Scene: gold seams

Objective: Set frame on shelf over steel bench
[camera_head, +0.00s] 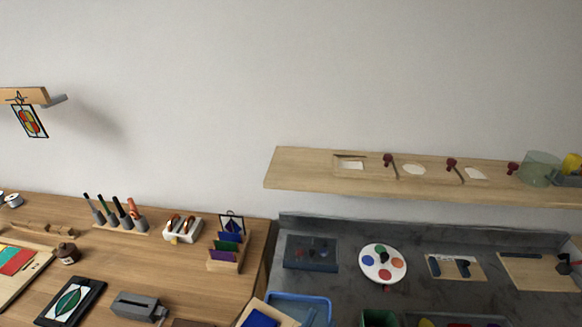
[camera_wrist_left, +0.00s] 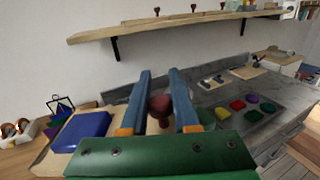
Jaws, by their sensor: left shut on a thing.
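The pale wood shelf (camera_head: 300,172) runs along the wall above the grey steel bench (camera_head: 345,230). Both also show in the wrist view, the shelf (camera_wrist_left: 110,33) high and the bench (camera_wrist_left: 262,120) at the right. My left gripper (camera_wrist_left: 160,72) is below the shelf, near the bench's left end. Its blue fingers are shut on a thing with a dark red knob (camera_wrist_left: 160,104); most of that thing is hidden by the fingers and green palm. I cannot tell whether it is the frame. In the head view I cannot make out this gripper clearly. My right gripper is not in view.
Red knobs, pale flat shapes and a glass jar (camera_head: 539,168) stand on the shelf. A round palette (camera_head: 383,263) and tool boards lie on the bench. A light-blue-rimmed thing (camera_head: 300,296) is at the bottom. The wooden table (camera_head: 185,270) holds pens and a rack.

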